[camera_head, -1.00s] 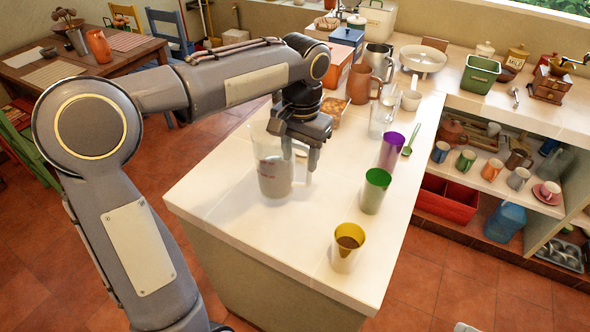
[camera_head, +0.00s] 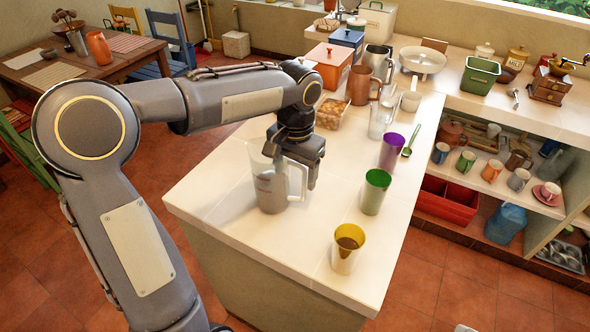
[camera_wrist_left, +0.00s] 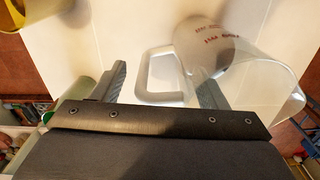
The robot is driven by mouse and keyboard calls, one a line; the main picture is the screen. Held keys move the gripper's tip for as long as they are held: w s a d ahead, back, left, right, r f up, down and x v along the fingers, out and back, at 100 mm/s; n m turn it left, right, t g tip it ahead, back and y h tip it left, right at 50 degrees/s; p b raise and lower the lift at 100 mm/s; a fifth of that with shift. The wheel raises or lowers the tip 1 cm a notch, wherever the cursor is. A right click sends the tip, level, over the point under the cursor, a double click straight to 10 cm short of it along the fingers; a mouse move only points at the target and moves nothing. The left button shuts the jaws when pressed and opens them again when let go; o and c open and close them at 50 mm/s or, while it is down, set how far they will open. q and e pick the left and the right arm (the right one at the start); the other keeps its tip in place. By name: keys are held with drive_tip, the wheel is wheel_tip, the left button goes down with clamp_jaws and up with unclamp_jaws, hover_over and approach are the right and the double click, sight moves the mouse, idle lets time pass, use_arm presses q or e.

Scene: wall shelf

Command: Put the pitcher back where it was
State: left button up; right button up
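The pitcher (camera_head: 270,190) is clear with a handle and red print. It stands upright on the near part of the white counter (camera_head: 215,190). In the left wrist view its body (camera_wrist_left: 240,62) is at the upper right, with its handle (camera_wrist_left: 158,72) between my fingers. My left gripper (camera_head: 300,172) reaches down at the handle from above. In the left wrist view its fingers (camera_wrist_left: 162,88) are spread, with a gap between the left finger and the handle.
Yellow (camera_head: 347,250), green (camera_head: 375,192) and purple (camera_head: 392,150) cups line the counter's right side. A clear jug (camera_head: 382,120), a copper jug (camera_head: 360,85) and a tray of brown pieces (camera_head: 330,113) stand farther back. The counter's near left part is bare.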

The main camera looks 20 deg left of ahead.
use_arm(q)
wheel_tip(320, 180, up, 12)
drive_tip(key=s+f+n+t+h, duration=0.1)
drive_tip(key=s+f+t+h, duration=0.1)
drive_tip(key=s+f, duration=0.4)
drive_tip(key=s+f+n+t+h, duration=0.2)
drive_tip(key=s+f, duration=0.4)
drive_tip(key=s, duration=0.9)
drive_tip(key=shift+d+n+t+p, duration=0.3)
drive_tip(key=shift+d+t+p, duration=0.15)
drive_tip(key=shift+t, duration=0.35)
